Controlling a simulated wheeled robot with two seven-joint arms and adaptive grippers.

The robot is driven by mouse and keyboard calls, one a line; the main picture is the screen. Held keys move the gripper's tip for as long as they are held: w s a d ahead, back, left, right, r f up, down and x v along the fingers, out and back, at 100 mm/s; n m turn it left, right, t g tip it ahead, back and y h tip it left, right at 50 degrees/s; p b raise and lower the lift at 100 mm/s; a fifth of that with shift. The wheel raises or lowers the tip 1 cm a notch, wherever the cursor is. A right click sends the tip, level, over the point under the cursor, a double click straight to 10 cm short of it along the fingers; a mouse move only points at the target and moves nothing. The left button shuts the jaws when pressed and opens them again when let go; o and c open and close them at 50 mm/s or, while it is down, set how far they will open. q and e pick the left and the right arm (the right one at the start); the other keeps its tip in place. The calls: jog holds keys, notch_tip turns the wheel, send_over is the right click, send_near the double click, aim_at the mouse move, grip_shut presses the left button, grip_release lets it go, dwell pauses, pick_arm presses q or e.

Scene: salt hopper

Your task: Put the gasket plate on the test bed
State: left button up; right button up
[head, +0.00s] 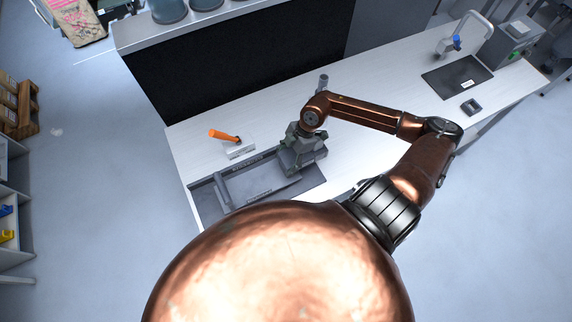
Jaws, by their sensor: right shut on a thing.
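My right arm comes in from the right, and my right gripper (298,160) is over the left part of the white bench, at the right end of a long dark grey tray (205,190). It is shut on a grey part that its own body mostly hides, so I cannot tell whether this is the gasket plate. A flat dark pad (440,84) with a small white label lies on the right of the bench and may be the test bed. A small dark square piece (471,106) with an opening lies just in front of it. My left gripper is not in view.
A grey machine (508,42) and a pale bent arm with a blue part (456,42) stand at the right end. The bench middle behind my forearm is clear.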

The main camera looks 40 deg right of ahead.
jog(key=shift+f+p, duration=0.3)
jog(key=shift+f, duration=1.1)
jog(key=o, duration=1.7)
jog(key=shift+o, duration=0.2)
jog(key=b+v, duration=0.1)
jog(key=v, duration=1.1)
jog(key=shift+d, duration=0.15)
